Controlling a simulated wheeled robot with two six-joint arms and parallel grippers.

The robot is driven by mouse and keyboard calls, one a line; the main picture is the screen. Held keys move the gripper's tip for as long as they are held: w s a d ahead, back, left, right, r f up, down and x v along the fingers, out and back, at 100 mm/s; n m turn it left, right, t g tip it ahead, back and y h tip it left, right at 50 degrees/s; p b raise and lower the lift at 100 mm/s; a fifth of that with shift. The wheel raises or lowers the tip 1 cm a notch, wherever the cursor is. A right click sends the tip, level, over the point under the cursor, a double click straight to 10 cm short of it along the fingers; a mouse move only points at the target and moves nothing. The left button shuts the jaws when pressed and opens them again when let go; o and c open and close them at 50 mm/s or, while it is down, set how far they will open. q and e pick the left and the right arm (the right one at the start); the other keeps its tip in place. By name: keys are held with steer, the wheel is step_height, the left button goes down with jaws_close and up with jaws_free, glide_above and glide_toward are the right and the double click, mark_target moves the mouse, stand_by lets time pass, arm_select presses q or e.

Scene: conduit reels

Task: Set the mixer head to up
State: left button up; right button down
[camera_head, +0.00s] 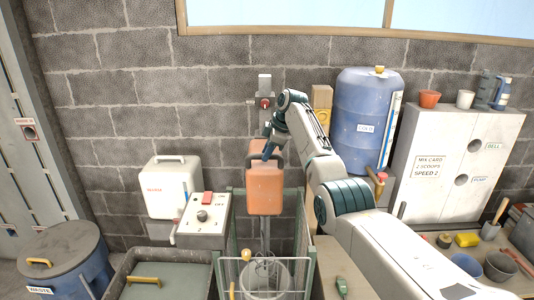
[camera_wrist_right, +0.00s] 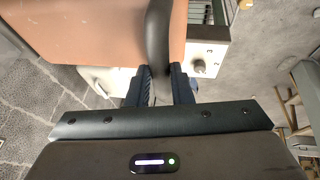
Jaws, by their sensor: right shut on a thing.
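The mixer head (camera_head: 265,192) is an orange block in front of the back wall. Its dark curved handle (camera_wrist_right: 158,40) shows in the right wrist view beside the orange side of the head (camera_wrist_right: 90,30). My right gripper (camera_head: 267,150) is at the top of the head, and its fingers (camera_wrist_right: 161,86) are shut on the handle. A shaft with a whisk (camera_head: 265,267) hangs below the head at the mixing bucket (camera_head: 263,283). The gripper hides part of the handle. My left gripper is out of view.
A wire guard (camera_head: 232,240) surrounds the bucket. A control box (camera_head: 204,216) with a red switch and a knob stands left of it. A blue drum (camera_head: 362,120) and a white cabinet (camera_head: 455,160) stand right. A waste bin (camera_head: 68,255) is at lower left.

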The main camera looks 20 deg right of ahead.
steer(key=shift+w+d+r, duration=0.1)
steer(key=shift+w+r, duration=0.05)
steer(key=shift+r, duration=0.35)
steer(key=c, duration=1.3)
jaws_free()
steer(key=shift+s+f, duration=0.1)
steer(key=shift+s, duration=0.1)
steer(key=shift+d+b, duration=0.15)
steer(key=shift+b, duration=0.2)
steer(key=b+v, duration=0.4)
steer(key=v, duration=0.6)
steer(key=shift+s+r, duration=0.2)
steer(key=shift+r, duration=0.15)
